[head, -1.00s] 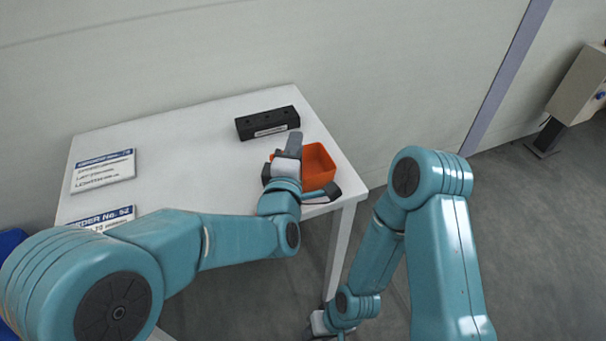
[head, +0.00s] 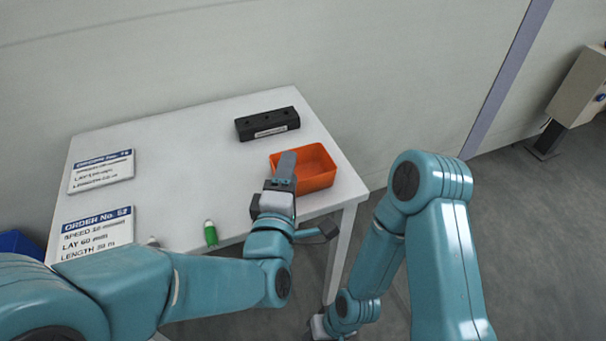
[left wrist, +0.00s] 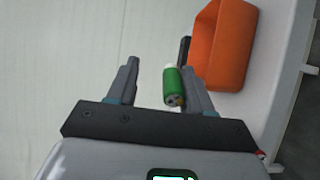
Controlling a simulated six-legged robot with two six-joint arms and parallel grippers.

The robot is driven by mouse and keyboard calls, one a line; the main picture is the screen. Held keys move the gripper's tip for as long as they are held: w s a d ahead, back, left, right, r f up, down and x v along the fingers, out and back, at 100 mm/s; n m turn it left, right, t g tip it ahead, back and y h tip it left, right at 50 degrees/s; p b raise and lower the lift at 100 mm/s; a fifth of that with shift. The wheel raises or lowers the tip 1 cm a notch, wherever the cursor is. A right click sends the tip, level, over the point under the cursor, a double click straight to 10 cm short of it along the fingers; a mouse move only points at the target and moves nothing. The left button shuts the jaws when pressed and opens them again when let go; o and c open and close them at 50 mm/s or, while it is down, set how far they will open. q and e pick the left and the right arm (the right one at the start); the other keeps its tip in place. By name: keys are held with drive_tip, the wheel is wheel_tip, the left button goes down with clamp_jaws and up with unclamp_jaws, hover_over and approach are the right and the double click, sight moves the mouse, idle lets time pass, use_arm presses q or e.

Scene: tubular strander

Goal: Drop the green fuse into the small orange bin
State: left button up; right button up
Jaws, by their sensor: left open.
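A green fuse (head: 210,235) with a white top is on the white table near its front edge, left of my left gripper (head: 304,200). The small orange bin (head: 318,180) is at the table's right edge; no fuse shows in its visible part. My left gripper is open, just in front of the bin, one finger overlapping it in the picture. In the left wrist view, a green cylinder with a white end (left wrist: 173,85) appears between the spread fingers, overlapping the right one; I cannot tell whether it touches. The bin (left wrist: 222,45) is beyond to the right. My right gripper (head: 318,328) is low, mostly hidden.
A black block with holes (head: 267,124) lies behind the bin. Two order cards (head: 102,171) lie at the table's left. A small whitish thing (head: 152,241) is partly hidden by my left arm. The table's middle (head: 190,165) is clear. A wall runs behind.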

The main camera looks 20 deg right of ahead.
use_arm(q)
drive_tip(key=b+v, duration=0.1)
drive_tip(key=v, duration=0.8)
